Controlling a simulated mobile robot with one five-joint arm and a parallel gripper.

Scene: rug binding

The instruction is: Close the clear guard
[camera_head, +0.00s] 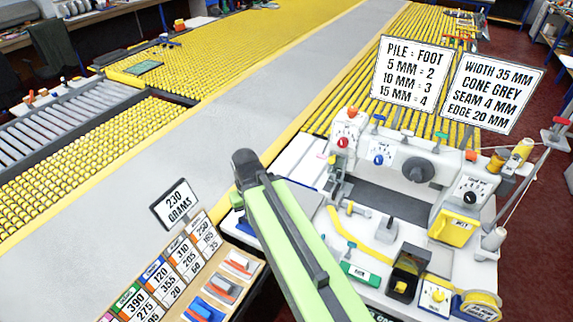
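The white sewing machine (445,172) stands at the right on a white bed. It has a dark round knob (418,170), a red dial (342,142) and a blue dial (379,159). A yellow bar (372,250) runs across the front of the bed, near a small grey metal part (386,229). I cannot make out the clear guard for certain, nor whether it is open or shut. My green arm rises from the bottom to a dark joint left of the machine. My gripper does not show.
Two signs, a pile chart (410,74) and a width card (492,92), stand behind the machine. A black box (408,272) and a green-labelled block (361,273) sit at the bed's front. A rack of number cards (160,275) stands lower left. Yellow roller tables (85,150) fill the left.

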